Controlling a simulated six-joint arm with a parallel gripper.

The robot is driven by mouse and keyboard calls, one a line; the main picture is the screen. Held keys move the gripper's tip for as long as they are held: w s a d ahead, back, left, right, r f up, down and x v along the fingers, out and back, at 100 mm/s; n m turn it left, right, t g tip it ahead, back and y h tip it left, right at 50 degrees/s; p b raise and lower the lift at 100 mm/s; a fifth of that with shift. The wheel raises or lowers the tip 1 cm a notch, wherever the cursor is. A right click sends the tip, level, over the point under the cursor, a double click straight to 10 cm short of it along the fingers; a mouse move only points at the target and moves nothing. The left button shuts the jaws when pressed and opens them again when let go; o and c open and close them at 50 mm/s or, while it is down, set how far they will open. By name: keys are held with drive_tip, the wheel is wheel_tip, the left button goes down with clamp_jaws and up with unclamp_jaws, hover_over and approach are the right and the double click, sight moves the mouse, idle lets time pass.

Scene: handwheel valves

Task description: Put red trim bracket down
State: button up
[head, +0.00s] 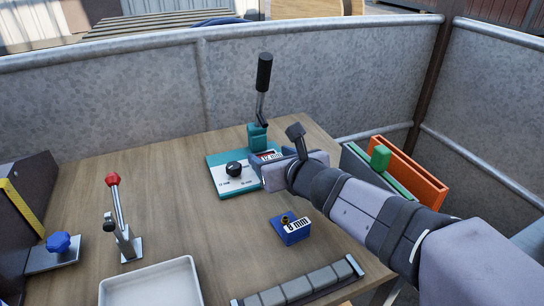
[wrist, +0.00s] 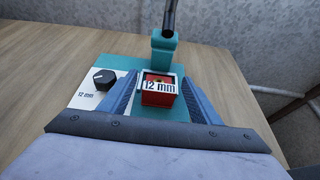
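The red trim bracket, a small red block labelled 12 mm, shows in the wrist view (wrist: 158,97) between the two blue-grey fingers of my gripper (wrist: 160,80). In the head view its red part (head: 268,155) shows just past my gripper (head: 262,170). It is at the foot of the teal lever press (head: 257,136), over or on the teal base plate (head: 216,164). A light metal frame shows around its top. The fingers are close on both sides, but I cannot tell whether they touch it. The bracket's underside is hidden.
A black knob (head: 234,168) sits on the plate's white panel. A blue 8 mm block (head: 292,232) stands nearer. A white tray (head: 150,288), a red-knobbed lever (head: 118,215) and a grey segmented strip (head: 298,288) are at the front. Green and orange bins (head: 405,170) stand right.

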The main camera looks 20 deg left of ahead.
idle(0.3)
drive_tip(key=p+v, duration=0.2)
drive_tip(key=v, duration=0.4)
drive_tip(key=shift+d+r, duration=0.1)
drive_tip(key=shift+r, duration=0.05)
drive_tip(key=shift+o, duration=0.5)
drive_tip(key=shift+s+d+r, duration=0.1)
drive_tip(key=shift+s+d, duration=0.3)
drive_tip(key=shift+s, duration=0.05)
